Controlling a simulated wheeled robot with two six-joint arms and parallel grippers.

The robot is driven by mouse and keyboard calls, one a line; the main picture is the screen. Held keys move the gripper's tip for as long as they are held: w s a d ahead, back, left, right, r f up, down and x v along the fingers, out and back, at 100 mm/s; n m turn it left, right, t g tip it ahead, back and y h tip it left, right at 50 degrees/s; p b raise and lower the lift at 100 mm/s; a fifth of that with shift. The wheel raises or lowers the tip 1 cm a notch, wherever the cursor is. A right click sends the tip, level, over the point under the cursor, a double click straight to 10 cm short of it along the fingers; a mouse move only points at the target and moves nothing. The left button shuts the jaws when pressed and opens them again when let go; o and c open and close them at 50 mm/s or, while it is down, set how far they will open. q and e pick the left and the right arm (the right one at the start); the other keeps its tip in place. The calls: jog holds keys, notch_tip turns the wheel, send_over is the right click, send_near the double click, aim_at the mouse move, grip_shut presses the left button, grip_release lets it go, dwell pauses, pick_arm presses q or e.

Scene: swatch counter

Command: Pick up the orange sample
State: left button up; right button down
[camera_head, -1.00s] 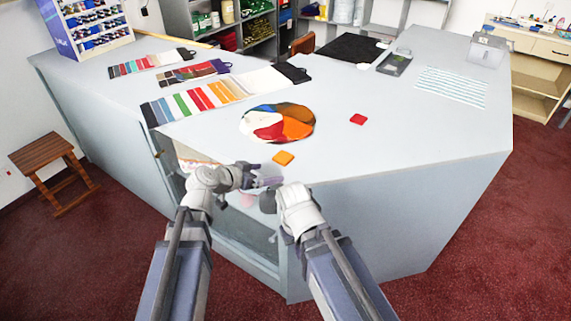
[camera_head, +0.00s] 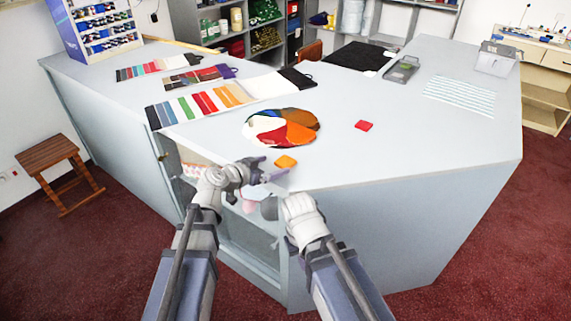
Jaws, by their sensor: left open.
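The orange sample (camera_head: 285,161) is a small flat square lying on the light grey counter (camera_head: 385,160), near its front edge. My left gripper (camera_head: 270,172) is open at the counter's front edge, just left of and in front of the orange sample. No contact between them can be made out. My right gripper (camera_head: 268,208) is lower, in front of the counter; its fingers are mostly hidden by its own wrist, so their opening does not show.
A red sample (camera_head: 363,125) lies farther right. A round multicoloured swatch disc (camera_head: 282,128) lies behind the orange sample. Swatch strips (camera_head: 205,101) lie at the back left and a striped sheet (camera_head: 460,95) on the right. The counter's right front is clear.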

aim_at(285, 161)
pick_arm(q)
jog(key=b+x, duration=0.1)
jog(key=x, duration=0.3)
jog(key=shift+w+d, duration=0.1)
jog(key=shift+d, duration=0.3)
jog(key=shift+r, duration=0.1)
jog(key=shift+c, duration=0.5)
jog(key=c, duration=1.3)
pick_arm(e)
jog(key=shift+f, duration=0.7)
pick_arm(q)
jog(key=shift+o, duration=0.2)
pick_arm(e)
jog(key=shift+r, duration=0.1)
